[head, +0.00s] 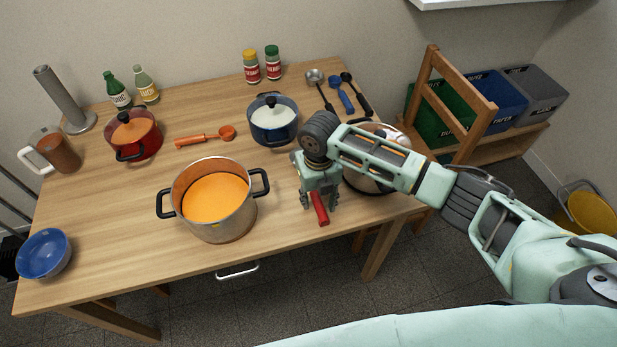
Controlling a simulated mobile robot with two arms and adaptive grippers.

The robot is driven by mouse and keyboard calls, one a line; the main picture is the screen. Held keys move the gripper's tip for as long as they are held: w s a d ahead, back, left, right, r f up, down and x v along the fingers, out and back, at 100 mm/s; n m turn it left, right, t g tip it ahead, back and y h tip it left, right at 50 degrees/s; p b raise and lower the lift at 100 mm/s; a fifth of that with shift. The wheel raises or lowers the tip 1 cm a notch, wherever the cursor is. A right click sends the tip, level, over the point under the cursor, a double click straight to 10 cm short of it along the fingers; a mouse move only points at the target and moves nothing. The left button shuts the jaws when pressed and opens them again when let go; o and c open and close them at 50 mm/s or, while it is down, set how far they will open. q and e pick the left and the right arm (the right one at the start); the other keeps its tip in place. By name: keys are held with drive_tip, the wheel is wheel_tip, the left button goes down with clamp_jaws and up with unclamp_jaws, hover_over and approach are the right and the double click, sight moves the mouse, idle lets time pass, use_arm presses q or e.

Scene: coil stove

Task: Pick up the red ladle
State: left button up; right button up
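The red ladle (320,208) lies on the wooden table near its front right edge. Only its red handle shows, pointing toward the front edge; the rest is hidden behind my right gripper. My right gripper (319,202) points down right over the handle. Its fingers are apart, one on each side of the handle, with a gap that appears to remain, so it looks open. Whether the fingertips touch the table is unclear. My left gripper is not in view.
A large steel pot with orange contents (228,235) stands to the left. Another pot (369,184) is close on the right, partly behind my arm.

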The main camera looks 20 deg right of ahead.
clamp_jaws()
drive_tip(key=shift+r, duration=0.1)
idle(0.4)
wheel_tip(320, 180, up, 10)
drive_tip(key=shift+b, duration=0.45)
drive_tip(key=c, duration=0.6)
unclamp_jaws()
clamp_jaws()
